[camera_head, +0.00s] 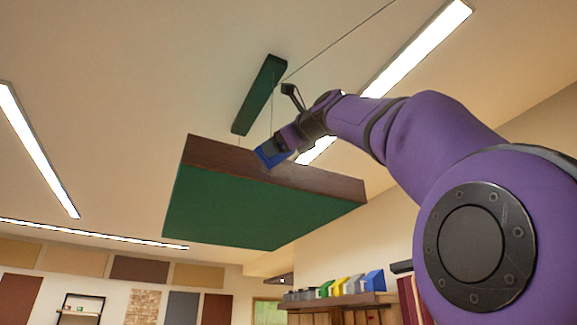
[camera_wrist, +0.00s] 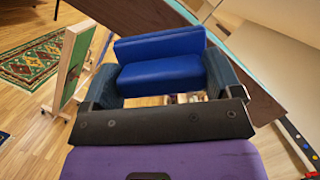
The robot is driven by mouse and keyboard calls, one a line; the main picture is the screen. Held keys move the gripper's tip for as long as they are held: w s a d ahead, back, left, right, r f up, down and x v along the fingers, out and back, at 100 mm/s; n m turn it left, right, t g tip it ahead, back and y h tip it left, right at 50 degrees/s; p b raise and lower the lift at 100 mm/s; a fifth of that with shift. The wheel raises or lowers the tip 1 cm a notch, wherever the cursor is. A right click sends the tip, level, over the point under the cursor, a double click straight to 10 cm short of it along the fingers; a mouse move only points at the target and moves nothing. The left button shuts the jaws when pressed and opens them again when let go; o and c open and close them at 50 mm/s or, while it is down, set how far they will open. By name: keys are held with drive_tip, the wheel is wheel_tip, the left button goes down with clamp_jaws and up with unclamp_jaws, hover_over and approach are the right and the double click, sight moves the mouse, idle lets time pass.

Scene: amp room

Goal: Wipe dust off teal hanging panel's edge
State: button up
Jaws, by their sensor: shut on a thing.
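The hanging panel (camera_head: 235,205) has a green-teal underside and a dark brown edge (camera_head: 325,182) facing me in the head view. The brown edge also runs diagonally behind my gripper in the wrist view (camera_wrist: 262,100), with a thin teal strip along its far side. My gripper (camera_head: 273,151) is shut on a blue block (camera_head: 268,156), at the upper middle of the panel's edge. In the wrist view, the block (camera_wrist: 160,72) sits between the two dark fingers of my gripper (camera_wrist: 160,80). I cannot tell whether the block touches the edge.
A narrow dark green beam (camera_head: 260,95) hangs above the panel, and thin wires run near my wrist. Long ceiling lights (camera_head: 418,47) lie overhead. A shelf with coloured boxes (camera_head: 340,300) is below right. A green-faced board (camera_wrist: 73,65) and patterned rug (camera_wrist: 32,60) are far below.

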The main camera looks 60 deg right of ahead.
drive_tip(key=w+d, duration=0.3)
drive_tip(key=w, duration=0.2)
idle(0.5)
drive_tip(key=shift+w+d, duration=0.6)
drive_tip(key=shift+w, duration=0.25)
idle(0.7)
drive_tip(key=shift+s+d, duration=0.5)
drive_tip(key=shift+d, duration=0.2)
drive_tip(key=shift+s+d, duration=0.5)
drive_tip(key=shift+d, duration=0.15)
drive_tip(key=shift+s+d, duration=0.45)
drive_tip(key=shift+d, duration=0.4)
drive_tip(key=shift+s+d, duration=0.4)
drive_tip(key=shift+d, duration=0.45)
drive_tip(key=shift+s+d, duration=0.6)
drive_tip(key=shift+d, duration=0.3)
drive_tip(key=shift+s+d, duration=0.55)
drive_tip(key=shift+d, duration=0.35)
drive_tip(key=shift+s+d, duration=0.6)
drive_tip(key=shift+d, duration=0.3)
drive_tip(key=shift+w, duration=0.1)
